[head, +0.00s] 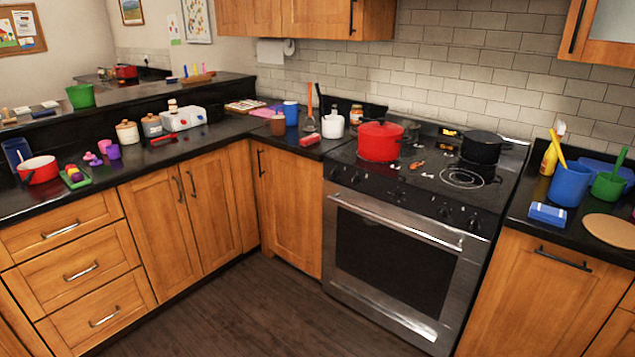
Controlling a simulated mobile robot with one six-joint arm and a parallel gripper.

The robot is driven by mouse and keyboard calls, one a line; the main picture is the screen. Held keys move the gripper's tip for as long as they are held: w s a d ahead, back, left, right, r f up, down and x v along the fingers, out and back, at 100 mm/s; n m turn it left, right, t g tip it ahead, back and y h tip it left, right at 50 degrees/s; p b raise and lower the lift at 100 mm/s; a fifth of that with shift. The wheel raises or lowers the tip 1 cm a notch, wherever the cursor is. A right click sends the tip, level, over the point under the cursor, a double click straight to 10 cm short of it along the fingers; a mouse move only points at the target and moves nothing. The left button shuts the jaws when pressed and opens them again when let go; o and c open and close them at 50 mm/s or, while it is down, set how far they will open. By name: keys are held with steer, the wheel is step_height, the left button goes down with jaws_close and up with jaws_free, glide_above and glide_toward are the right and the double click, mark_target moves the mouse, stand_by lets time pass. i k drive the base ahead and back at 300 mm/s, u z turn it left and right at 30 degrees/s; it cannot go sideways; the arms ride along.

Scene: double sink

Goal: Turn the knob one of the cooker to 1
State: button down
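The cooker (398,250) stands right of centre, with a black front panel and a steel-framed oven door with a long handle. Dark knobs sit along the front panel: a left pair, with one knob (334,172) near the left edge and another (355,180) beside it, and a right pair, with one knob (444,211) and another (472,223) near the right edge. Knob numbers and dial settings are too small to read. I cannot tell which is knob one. My gripper is not in view.
Counters with cups and jars flank the cooker. A blue cup (570,186) stands on the right counter. The wooden floor (262,308) before the cooker is clear.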

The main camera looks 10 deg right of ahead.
mark_target(335, 173)
steer(key=z, duration=0.15)
steer(key=i, duration=0.85)
steer(key=u, duration=0.1)
steer(key=k, duration=1.3)
steer(key=u, duration=0.4)
steer(key=i, duration=0.95)
steer(key=u, duration=0.35)
